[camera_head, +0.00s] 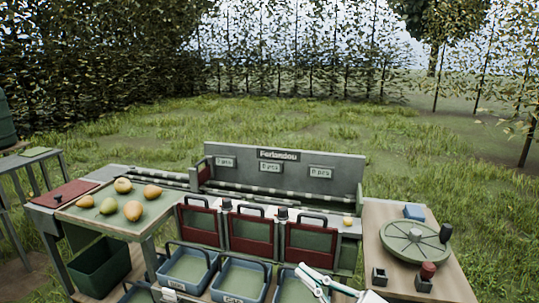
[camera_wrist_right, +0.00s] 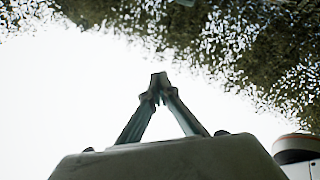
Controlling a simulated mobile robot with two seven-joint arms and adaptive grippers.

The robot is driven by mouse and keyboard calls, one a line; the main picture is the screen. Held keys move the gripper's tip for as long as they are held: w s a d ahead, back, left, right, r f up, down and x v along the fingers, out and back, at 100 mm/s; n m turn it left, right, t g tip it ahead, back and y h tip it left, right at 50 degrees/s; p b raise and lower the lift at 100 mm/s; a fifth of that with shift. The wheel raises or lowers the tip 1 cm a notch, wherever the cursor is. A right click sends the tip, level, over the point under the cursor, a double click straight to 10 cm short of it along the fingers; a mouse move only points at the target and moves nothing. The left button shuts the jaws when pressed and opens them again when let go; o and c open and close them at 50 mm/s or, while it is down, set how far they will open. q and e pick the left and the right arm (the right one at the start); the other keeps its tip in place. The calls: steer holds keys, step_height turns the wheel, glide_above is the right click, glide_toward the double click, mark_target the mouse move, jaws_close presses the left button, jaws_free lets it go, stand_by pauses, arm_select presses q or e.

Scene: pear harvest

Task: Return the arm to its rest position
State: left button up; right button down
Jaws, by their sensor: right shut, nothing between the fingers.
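My right gripper (camera_head: 312,278) shows at the bottom of the head view, in front of the blue-rimmed crates. Its arm comes in from the lower right. In the right wrist view its two fingers (camera_wrist_right: 159,82) meet at their tips, with nothing between them. That view looks up at pale sky and foliage. My left gripper is in neither view.
Several pears (camera_head: 133,210) lie on the left table. A grey sorting stand (camera_head: 345,172) with red-framed bins (camera_head: 250,238) stands mid-scene. Blue-rimmed crates (camera_head: 240,279) sit below it. A round green turntable (camera_head: 408,245) is on the right table. Open grass lies behind.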

steer(key=s+d+f+m+t+h, duration=0.15)
steer(key=d+f+m+h, duration=0.35)
steer(key=f, duration=0.5)
steer(key=s+d+f+m+t+h, duration=0.15)
steer(key=d+f+m+h, duration=0.35)
steer(key=f, duration=0.5)
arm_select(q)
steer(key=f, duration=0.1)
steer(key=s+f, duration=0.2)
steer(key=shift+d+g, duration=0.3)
arm_select(e)
steer(key=s+d+f+m+g+h, duration=0.1)
steer(key=s+f+g+h, duration=0.3)
steer(key=s+f, duration=1)
step_height(320, 180, down, 2)
steer(key=shift+d+f+g, duration=0.15)
steer(key=shift+d+g, duration=0.5)
steer(key=shift+g, duration=0.05)
